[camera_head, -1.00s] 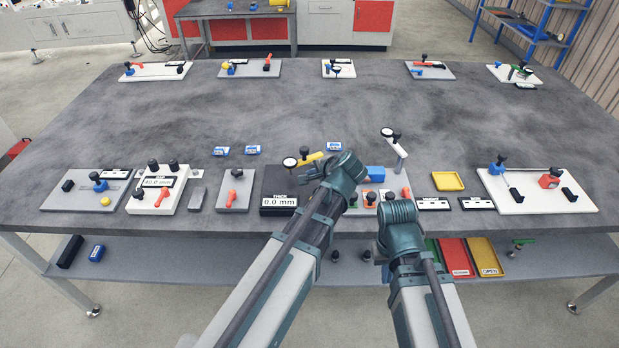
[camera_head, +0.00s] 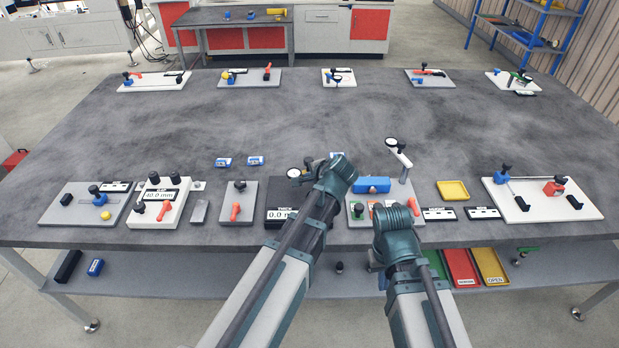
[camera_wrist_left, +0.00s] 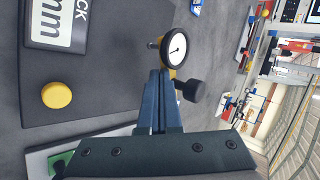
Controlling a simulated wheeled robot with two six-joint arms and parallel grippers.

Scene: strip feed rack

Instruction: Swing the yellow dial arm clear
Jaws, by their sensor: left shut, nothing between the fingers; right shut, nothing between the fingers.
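The dial gauge (camera_head: 294,173) has a white face and stands over the black box with the thickness display (camera_head: 275,217). A black knob (camera_head: 308,163) is beside it. My left arm hides most of the yellow dial arm in the head view. In the left wrist view a bit of yellow (camera_wrist_left: 181,73) shows behind the dial (camera_wrist_left: 174,48). My left gripper (camera_wrist_left: 160,75) is shut and empty, its tips just below the dial and beside the black knob (camera_wrist_left: 191,90); contact cannot be told. My right gripper (camera_head: 376,262) is shut and empty near the table's front edge, partly hidden.
A blue block (camera_head: 372,184) and a post with a second dial (camera_head: 391,143) stand just right of my left wrist. A yellow tray (camera_head: 453,190) lies farther right. Blue-and-white pieces (camera_head: 223,162) lie behind the box. The middle of the table is clear.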

